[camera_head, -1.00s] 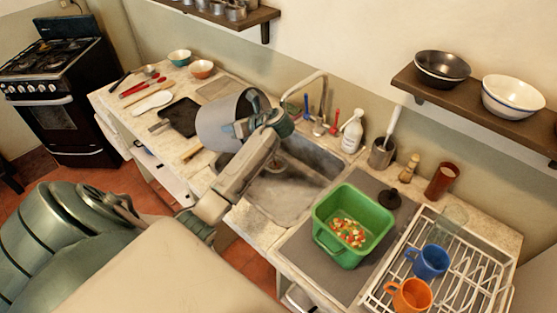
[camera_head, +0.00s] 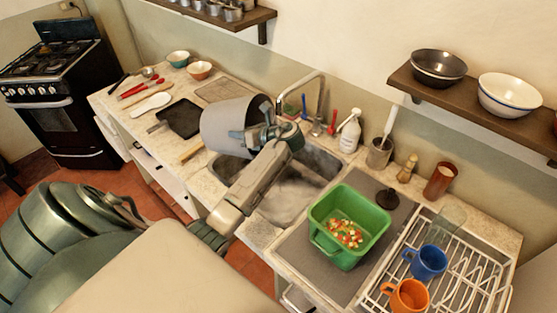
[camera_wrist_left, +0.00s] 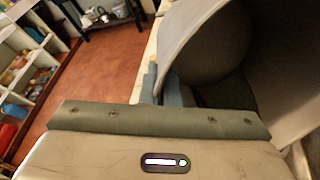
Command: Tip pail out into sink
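The grey pail (camera_head: 226,124) is tilted on its side in the head view, above the left end of the sink (camera_head: 285,205), with its mouth toward the right. My left gripper (camera_head: 262,135) is at the pail's mouth and appears shut on its rim. In the left wrist view, the pail (camera_wrist_left: 188,32) fills the upper right and shows its dark inside, with a gripper finger at its wall. The sink basin looks grey and wet or stained; part of it is hidden behind my left arm. Whether anything is left in the pail cannot be seen. My right gripper is not in view.
A faucet (camera_head: 320,95) stands behind the sink, close to the gripper, beside a white soap bottle (camera_head: 350,132). A green tub (camera_head: 322,208) with colourful bits sits right of the sink. A dish rack (camera_head: 455,268) holds mugs.

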